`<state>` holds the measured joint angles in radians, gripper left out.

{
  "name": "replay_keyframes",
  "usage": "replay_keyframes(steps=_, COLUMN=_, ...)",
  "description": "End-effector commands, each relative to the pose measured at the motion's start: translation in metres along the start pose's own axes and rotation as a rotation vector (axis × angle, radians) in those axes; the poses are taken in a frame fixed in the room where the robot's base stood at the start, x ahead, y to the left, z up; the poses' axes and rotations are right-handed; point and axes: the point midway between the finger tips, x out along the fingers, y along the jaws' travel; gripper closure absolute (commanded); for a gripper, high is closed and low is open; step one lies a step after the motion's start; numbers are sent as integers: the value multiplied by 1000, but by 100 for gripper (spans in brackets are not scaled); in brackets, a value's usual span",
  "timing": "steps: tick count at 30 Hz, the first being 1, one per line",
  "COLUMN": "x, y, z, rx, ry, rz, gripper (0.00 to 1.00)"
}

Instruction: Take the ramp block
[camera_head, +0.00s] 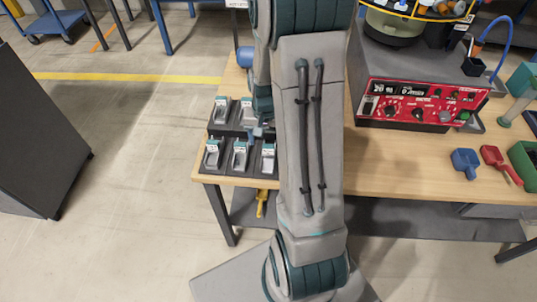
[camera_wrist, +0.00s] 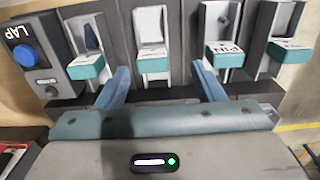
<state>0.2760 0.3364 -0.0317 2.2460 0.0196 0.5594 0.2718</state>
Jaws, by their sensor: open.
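Several small grey holders with white and teal label tabs stand on a dark stepped rack (camera_head: 226,172) at the left end of the table. I cannot tell which piece is the ramp block; no label that I can read names it. In the wrist view one holder (camera_wrist: 151,25) with a teal tab stands in front of my open gripper (camera_wrist: 160,68), roughly between its two blue fingers. The holder to its right (camera_wrist: 216,20) has a tab reading PIN, near the right finger. The gripper holds nothing. In the head view my arm hides part of the rack.
A box marked LAP with a blue button (camera_wrist: 24,54) stands at the left in the wrist view. On the wooden table (camera_head: 400,160) are a red-fronted controller (camera_head: 420,105), a blue scoop (camera_head: 465,162) and a red scoop (camera_head: 500,162). Bare tabletop lies right of my arm.

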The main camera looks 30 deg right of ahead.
Motion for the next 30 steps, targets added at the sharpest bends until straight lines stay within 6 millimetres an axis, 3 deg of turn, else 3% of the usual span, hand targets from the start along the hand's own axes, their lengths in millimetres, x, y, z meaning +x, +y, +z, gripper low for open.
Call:
replay_keyframes(steps=5, x=10, y=2, z=1, rx=1, ry=-2, rz=1, gripper=38)
replay_keyframes(steps=15, x=51, y=8, z=4, rx=0, ry=-3, rz=1, gripper=38)
replay_keyframes(steps=25, x=56, y=8, z=3, rx=0, ry=0, rz=0, gripper=38)
replay_keyframes(steps=26, x=56, y=8, z=3, rx=0, ry=0, rz=0, gripper=44)
replay_keyframes(steps=30, x=56, y=8, z=3, rx=0, ry=0, rz=0, gripper=83)
